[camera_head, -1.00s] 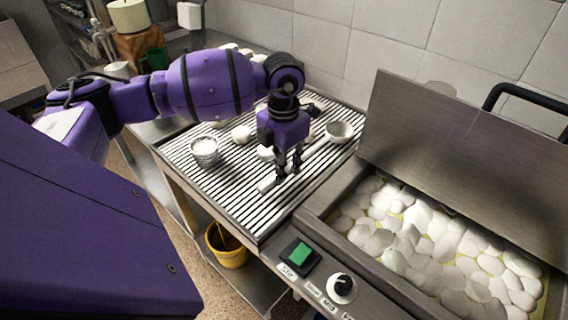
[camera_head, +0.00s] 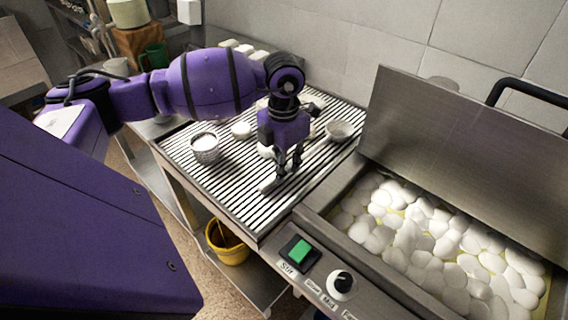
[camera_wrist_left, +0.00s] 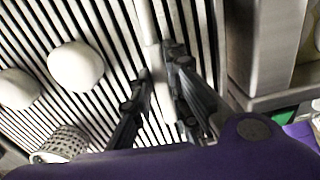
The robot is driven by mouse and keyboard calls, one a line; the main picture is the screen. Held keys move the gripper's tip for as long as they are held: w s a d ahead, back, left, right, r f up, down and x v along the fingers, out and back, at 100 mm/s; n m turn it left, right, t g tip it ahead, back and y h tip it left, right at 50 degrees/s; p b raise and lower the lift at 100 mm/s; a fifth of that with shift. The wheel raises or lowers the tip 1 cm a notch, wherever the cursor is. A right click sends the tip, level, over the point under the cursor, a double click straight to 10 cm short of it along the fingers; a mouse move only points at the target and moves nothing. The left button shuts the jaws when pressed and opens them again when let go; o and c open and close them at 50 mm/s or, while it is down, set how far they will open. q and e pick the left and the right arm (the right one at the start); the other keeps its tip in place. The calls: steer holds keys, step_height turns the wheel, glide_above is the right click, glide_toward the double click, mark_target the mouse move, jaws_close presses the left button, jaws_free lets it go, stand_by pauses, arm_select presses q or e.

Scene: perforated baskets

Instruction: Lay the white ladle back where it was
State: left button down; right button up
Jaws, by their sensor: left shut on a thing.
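The white ladle lies low over the slatted metal rack (camera_head: 232,200). Its pale handle end (camera_head: 268,185) shows in the head view just left of my left fingertips, and a round bowl (camera_head: 339,129), seemingly its own, shows to the right. My left gripper (camera_head: 287,170) points down and is shut on the handle. In the left wrist view the handle (camera_wrist_left: 145,25) runs up from between the fingers of my left gripper (camera_wrist_left: 160,75). I cannot tell whether the ladle touches the slats. My right gripper is in neither view.
A perforated basket (camera_head: 205,146) with white contents stands on the rack, left of my gripper. Rounded white pieces (camera_head: 241,130) lie near it. On the right, an open-lidded pan (camera_head: 335,222) holds many white pieces in yellowish liquid. The front rack slats are clear.

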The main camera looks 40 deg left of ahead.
arm_select(q)
steer(key=c, duration=1.6)
jaws_free()
step_height(320, 180, up, 12)
